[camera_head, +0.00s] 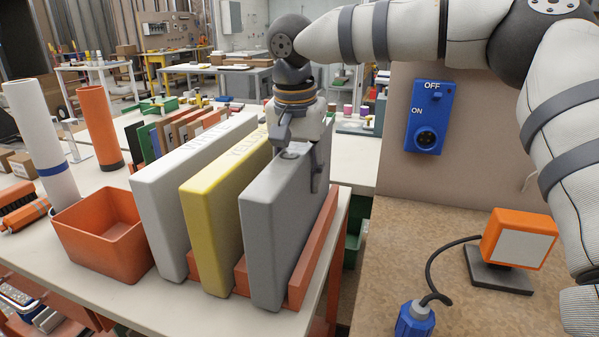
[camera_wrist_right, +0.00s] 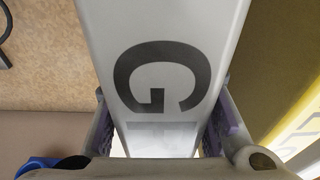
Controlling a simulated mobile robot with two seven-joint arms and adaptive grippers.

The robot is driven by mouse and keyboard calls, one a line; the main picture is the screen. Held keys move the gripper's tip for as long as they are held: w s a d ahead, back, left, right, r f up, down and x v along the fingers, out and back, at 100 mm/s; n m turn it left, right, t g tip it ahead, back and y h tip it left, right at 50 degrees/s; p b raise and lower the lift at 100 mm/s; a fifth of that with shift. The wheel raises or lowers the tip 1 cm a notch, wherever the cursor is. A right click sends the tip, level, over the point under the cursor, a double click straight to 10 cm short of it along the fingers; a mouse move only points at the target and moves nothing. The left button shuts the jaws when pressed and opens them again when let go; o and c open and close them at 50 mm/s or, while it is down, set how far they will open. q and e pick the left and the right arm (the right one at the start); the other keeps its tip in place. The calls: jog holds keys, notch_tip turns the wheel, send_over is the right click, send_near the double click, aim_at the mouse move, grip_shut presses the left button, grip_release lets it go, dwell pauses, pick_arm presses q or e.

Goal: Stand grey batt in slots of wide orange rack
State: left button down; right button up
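The grey batt (camera_head: 279,238) stands upright at the right end of the wide orange rack (camera_head: 318,246), its lower edge down behind or in the rack's low wall; the slot's bottom is hidden. My right gripper (camera_head: 302,160) comes down from above on the batt's top edge. In the right wrist view the batt's top face (camera_wrist_right: 165,60) shows a dark letter G, and the fingers (camera_wrist_right: 164,110) lie close against both sides, seemingly touching. The yellow batt (camera_head: 212,236) and white batt (camera_head: 160,228) stand upright to the left in the rack. My left gripper is out of view.
An orange bin (camera_head: 95,250) and upright tubes (camera_head: 98,128) stand left of the rack. Smaller boards (camera_head: 180,130) stand behind. To the right are a blue switch box (camera_head: 425,117), an orange lamp (camera_head: 518,240) and a blue plug (camera_head: 413,319) with cable.

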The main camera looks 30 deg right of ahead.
jog(key=o, duration=0.4)
jog(key=r, duration=0.4)
jog(key=a+r, duration=0.1)
jog(key=r, duration=0.3)
jog(key=s+r, duration=0.1)
jog(key=r, duration=0.3)
jog(key=shift+s+a, duration=0.1)
jog(key=shift+a, duration=0.05)
